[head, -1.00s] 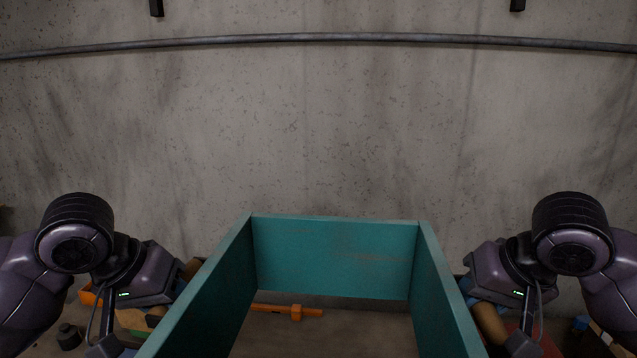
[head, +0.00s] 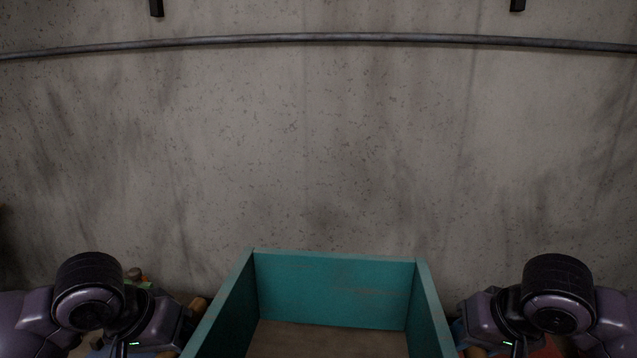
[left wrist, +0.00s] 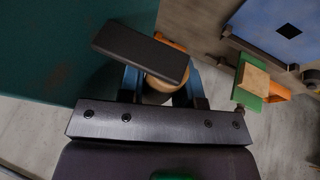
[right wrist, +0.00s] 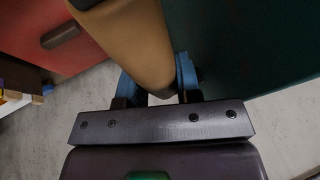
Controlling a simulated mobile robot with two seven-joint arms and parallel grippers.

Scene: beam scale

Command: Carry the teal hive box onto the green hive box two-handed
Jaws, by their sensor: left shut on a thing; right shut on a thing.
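The teal hive box (head: 335,290), open at the top, sits at the lower middle of the head view, between my arms. Its near side is cut off by the frame. My left gripper (left wrist: 160,85) is shut on a wooden handle (left wrist: 158,84) beside the box's teal wall (left wrist: 40,50). My right gripper (right wrist: 158,85) is shut on the other wooden handle (right wrist: 125,40), beside the teal wall (right wrist: 250,45). In the head view the fingertips of both grippers are hidden. I cannot make out the green hive box; the teal box may cover it.
A concrete wall (head: 320,140) with a pipe (head: 360,37) stands behind. A blue panel (left wrist: 285,25) and a small green piece with a wooden block (left wrist: 255,80) lie beyond my left gripper. A red surface (right wrist: 45,40) is left of my right gripper in its wrist view.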

